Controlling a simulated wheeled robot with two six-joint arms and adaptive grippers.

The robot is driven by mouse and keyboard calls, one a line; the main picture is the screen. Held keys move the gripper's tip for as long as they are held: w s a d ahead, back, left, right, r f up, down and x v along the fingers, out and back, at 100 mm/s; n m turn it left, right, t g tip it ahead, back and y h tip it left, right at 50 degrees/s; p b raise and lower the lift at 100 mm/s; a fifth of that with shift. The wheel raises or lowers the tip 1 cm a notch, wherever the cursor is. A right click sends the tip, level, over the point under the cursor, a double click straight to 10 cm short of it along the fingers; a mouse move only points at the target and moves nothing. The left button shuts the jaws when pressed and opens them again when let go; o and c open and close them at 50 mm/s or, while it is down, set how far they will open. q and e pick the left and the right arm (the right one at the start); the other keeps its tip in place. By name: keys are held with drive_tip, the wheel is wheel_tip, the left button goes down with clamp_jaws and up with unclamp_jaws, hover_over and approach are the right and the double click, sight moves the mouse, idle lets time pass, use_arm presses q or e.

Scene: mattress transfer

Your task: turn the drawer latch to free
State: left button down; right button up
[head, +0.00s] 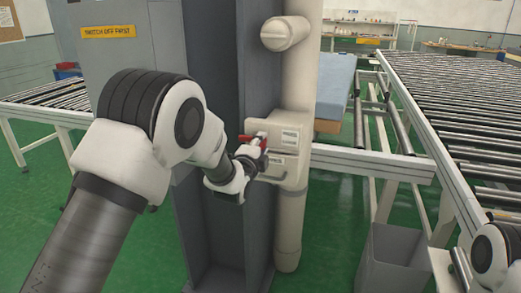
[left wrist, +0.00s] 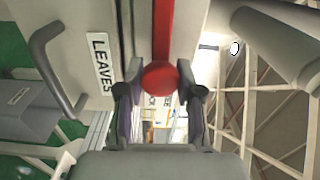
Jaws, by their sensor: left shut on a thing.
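The red latch lever (head: 246,139) is on the front of a pale box (head: 292,139) fixed to a post. In the left wrist view, the red lever (left wrist: 161,30) runs down from the top edge to a round red knob (left wrist: 160,77). My left gripper (head: 261,154) is at the box front. In the wrist view its fingers (left wrist: 160,95) are on both sides of the knob, shut on it. A drawer front with a "LEAVES" label (left wrist: 102,62) and a grey bar handle (left wrist: 50,70) is beside the lever. My right gripper is out of view.
A grey cabinet (head: 110,55) with a "switch off first" sign stands behind my left arm. A pale pipe (head: 289,230) runs below the box. A grey bin (head: 392,262) and roller conveyors (head: 450,100) are at right. A blue mattress (head: 335,85) lies behind the post.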

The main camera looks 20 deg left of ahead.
use_arm(q)
drive_tip(key=shift+m, duration=0.4)
drive_tip(key=c, duration=0.8)
unclamp_jaws()
drive_tip(key=shift+d, duration=0.1)
drive_tip(key=shift+o, duration=0.2)
drive_tip(key=s, duration=1.2)
drive_tip(key=shift+a, duration=0.2)
